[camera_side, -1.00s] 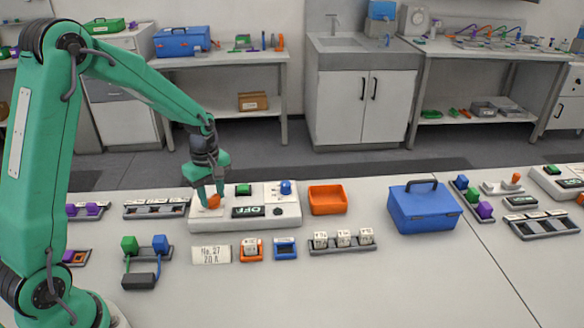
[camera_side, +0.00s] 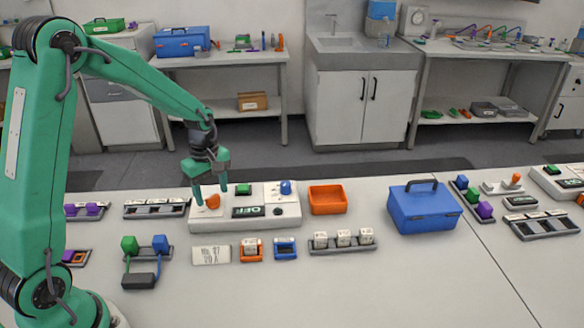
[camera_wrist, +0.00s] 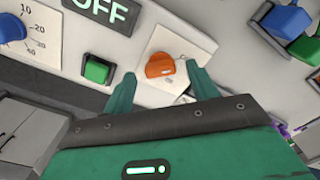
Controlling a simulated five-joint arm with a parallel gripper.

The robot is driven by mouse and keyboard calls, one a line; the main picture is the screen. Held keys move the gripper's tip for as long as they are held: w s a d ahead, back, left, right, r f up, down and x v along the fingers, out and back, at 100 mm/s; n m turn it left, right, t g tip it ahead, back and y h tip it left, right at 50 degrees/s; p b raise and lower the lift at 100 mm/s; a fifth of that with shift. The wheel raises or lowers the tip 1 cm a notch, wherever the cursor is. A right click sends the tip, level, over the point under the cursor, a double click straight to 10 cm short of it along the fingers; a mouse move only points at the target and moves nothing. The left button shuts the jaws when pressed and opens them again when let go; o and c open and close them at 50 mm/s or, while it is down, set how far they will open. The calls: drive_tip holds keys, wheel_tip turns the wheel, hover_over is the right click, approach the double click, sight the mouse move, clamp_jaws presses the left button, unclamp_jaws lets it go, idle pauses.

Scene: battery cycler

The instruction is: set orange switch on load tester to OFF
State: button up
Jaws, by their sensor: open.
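The load tester (camera_side: 240,222) is a long pale box on the bench in the side view. Its orange switch (camera_side: 212,202) sits on a white plate at the left end. In the wrist view the orange switch (camera_wrist: 160,65) is a knob with a white mark, just beyond my fingertips. The display (camera_side: 257,211) on the tester reads OFF, and it also shows in the wrist view (camera_wrist: 108,10). My gripper (camera_side: 210,202) is open, with its fingers on either side of the orange switch and a little above it; I cannot tell whether they touch it.
The tester also carries a green button (camera_side: 243,189) and a blue knob (camera_side: 286,187) with a scale. An orange tray (camera_side: 327,200) and a blue box (camera_side: 421,208) stand to the right. White cubes in holders (camera_side: 343,240) lie in front. Bare bench lies nearer the camera.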

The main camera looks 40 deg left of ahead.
sight(212, 197)
wheel_tip(212, 197, up, 7)
drive_tip(key=shift+f, duration=0.15)
idle(0.5)
